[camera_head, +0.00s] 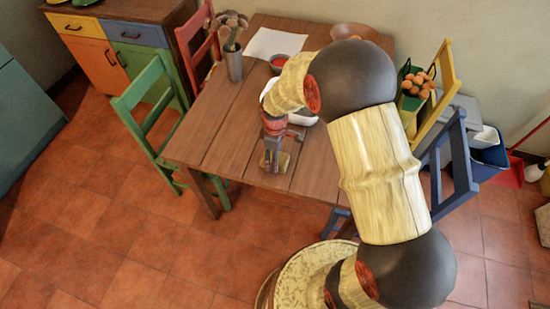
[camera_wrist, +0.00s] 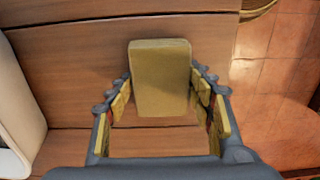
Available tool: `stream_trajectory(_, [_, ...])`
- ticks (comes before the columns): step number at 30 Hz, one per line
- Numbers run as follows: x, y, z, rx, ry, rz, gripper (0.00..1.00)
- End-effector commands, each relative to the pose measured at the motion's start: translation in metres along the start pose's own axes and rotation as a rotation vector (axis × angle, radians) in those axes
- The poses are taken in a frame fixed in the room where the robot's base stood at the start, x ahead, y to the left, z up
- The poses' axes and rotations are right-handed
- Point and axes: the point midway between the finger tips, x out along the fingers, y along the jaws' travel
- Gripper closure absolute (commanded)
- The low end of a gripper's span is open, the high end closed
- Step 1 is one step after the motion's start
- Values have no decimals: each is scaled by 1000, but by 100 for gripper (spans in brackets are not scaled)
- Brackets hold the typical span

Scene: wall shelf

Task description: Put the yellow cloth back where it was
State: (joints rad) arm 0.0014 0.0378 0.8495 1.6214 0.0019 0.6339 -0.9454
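The yellow cloth (camera_wrist: 160,80) looks like a stiff, flat, mustard-yellow block in the wrist view. It lies midway between the fingers of my gripper (camera_wrist: 160,82), and both fingertips come right up against its sides. My gripper looks shut on it. In the head view my gripper (camera_head: 275,160) points down over the front part of the wooden table (camera_head: 225,120), and the cloth is mostly hidden by the fingers. I cannot tell whether the cloth touches the tabletop.
A white container (camera_head: 300,116) stands just behind my gripper. Green (camera_head: 150,125), red (camera_head: 200,48), yellow (camera_head: 441,80) and blue (camera_head: 460,155) chairs surround the table. Its front left is clear.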

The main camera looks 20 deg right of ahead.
Motion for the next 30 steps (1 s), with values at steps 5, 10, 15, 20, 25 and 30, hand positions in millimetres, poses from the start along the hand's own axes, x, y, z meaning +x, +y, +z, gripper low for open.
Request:
stream_trajectory(5, [0,0,0,0,0,0,37])
stream_trajectory(10, [0,0,0,0,0,0,30])
stream_trajectory(15, [0,0,0,0,0,0,30])
stream_trajectory(20, [-5,0,0,0,0,0,30])
stream_trajectory(25, [-31,1,-1,0,2,3,30])
stream_trajectory(30, [-68,1,0,0,2,2,30])
